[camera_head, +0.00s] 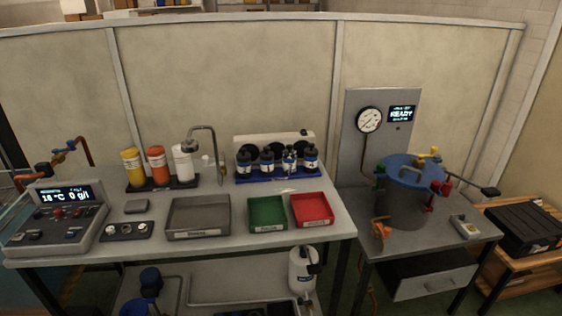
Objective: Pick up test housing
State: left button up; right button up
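No part is plainly marked as the test housing, and I cannot tell which object it is. Several small dark cylinders with blue and white bands, one of them here (267,163), stand upright in a blue rack (280,177) at the back of the left bench. A large grey vessel (402,208) with a blue lid (411,171) stands on the right bench. A dark blue object (150,278) sits on the lower shelf at the left. Neither of my grippers is in view.
The left bench (345,226) holds a grey tray (198,232), a green tray (267,228), a red tray (312,223), coloured bottles (157,164), a curved tap (214,148) and a control console (58,222). A gauge panel (378,103) reads READY. A black case (525,228) sits far right.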

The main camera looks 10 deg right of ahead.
aim_at(289, 155)
jog(key=i+l+u, duration=0.1)
jog(key=i+l, duration=0.25)
jog(key=l, duration=0.3)
jog(key=i+l+u, duration=0.25)
jog(key=l, duration=0.4)
jog(key=i+l+u, duration=0.1)
jog(key=l, duration=0.25)
jog(key=i, duration=0.1)
